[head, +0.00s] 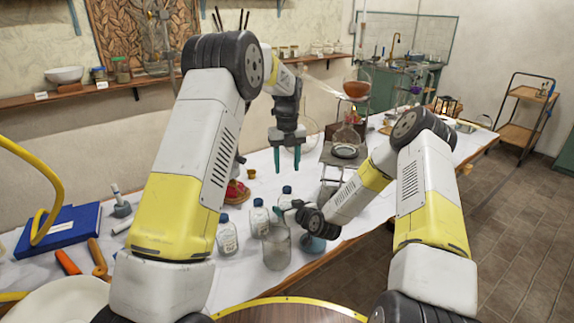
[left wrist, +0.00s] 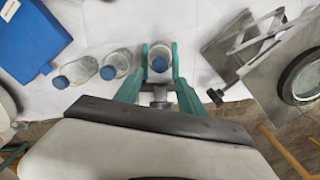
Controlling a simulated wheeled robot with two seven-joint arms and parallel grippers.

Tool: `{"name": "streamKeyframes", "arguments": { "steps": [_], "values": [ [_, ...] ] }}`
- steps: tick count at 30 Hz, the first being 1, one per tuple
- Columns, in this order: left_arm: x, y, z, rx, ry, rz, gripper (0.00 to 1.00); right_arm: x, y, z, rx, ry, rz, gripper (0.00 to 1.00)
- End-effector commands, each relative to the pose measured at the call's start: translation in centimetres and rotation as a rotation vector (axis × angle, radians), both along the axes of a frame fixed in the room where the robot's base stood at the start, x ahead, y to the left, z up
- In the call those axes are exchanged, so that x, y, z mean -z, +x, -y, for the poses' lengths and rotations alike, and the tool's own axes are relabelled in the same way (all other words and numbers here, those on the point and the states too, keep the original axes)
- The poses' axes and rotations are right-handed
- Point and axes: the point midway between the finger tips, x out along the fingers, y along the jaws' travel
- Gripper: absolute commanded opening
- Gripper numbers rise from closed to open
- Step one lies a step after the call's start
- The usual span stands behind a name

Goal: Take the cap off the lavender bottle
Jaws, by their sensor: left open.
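Three clear bottles with blue caps stand in a row on the white-covered table: a near one (head: 227,240), a middle one (head: 259,219) and a far one (head: 285,200). I cannot read their labels to tell which is lavender. My left gripper (head: 287,168) points down, open and empty, above the far bottle. In the left wrist view, the far bottle's cap (left wrist: 160,64) shows between its teal fingers (left wrist: 159,50). My right gripper (head: 290,206) is low beside the far bottle and partly hides it. Its fingers are too small and covered to judge.
A shelf (head: 150,82) runs along the wall.

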Motion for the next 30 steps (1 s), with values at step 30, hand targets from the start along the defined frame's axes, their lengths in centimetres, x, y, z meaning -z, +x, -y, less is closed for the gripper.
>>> {"name": "streamKeyframes", "arguments": {
  "steps": [30],
  "values": [
    [8.0, 0.0, 0.0, 0.015, 0.0, 0.0, 0.39, 0.0, 0.0, 0.0, 0.001, 0.0, 0.001, 0.0]
  ]
}}
